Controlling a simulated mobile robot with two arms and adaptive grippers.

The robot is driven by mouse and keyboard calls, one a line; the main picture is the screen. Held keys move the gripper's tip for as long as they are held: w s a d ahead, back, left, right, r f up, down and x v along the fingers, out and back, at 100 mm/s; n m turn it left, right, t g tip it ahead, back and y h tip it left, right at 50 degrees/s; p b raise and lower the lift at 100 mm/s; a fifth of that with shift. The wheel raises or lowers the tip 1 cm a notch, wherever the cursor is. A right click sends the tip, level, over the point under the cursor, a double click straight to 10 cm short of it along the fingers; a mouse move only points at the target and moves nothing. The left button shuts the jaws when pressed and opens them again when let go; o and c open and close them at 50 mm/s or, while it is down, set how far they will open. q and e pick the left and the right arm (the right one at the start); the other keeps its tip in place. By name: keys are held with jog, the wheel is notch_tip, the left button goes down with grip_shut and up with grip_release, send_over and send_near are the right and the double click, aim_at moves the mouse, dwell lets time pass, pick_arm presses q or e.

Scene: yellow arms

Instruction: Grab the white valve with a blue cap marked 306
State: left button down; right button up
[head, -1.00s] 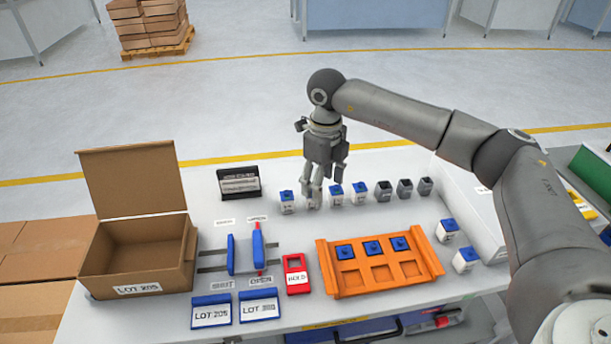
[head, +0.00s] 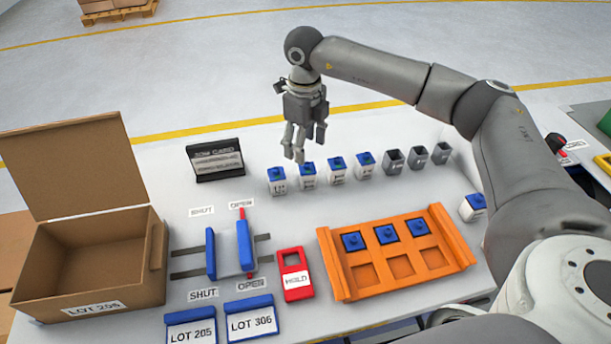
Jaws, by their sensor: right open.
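Several white valves with blue caps stand in a row at the back of the table. From the left, they are the first (head: 276,182), second (head: 307,177), third (head: 336,171) and fourth (head: 365,167). Another white blue-capped valve (head: 472,208) stands at the right, partly hidden by my arm. The markings on their fronts are too small to read, so I cannot tell which is 306. My right gripper (head: 303,153) points down, open and empty, with its fingertips just above and behind the second valve's cap. My left gripper is out of view.
Grey open blocks (head: 418,155) continue the row. An orange tray (head: 457,262) holds several blue-topped pieces in its back slots. A LOT 205 box (head: 85,285), a blue slider fixture (head: 230,250), a red HOLD frame (head: 294,280) and a LOT 306 card (head: 251,322) are left and front.

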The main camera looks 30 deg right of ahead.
aim_at(307, 167)
notch_tip(307, 167, down, 4)
jog(key=shift+s+r+p, duration=0.1)
jog(key=shift+s+p, duration=0.05)
jog(key=shift+p, duration=0.3)
jog(key=shift+f, duration=0.6)
jog(key=f, duration=0.1)
jog(key=f+p, duration=0.1)
jog(key=f, duration=0.1)
jog(key=f+p, duration=0.1)
jog(key=shift+s+f, duration=0.2)
jog(key=shift+s, duration=0.2)
jog(key=shift+f, duration=0.35)
jog(key=shift+c, duration=0.4)
jog(key=c, duration=0.9)
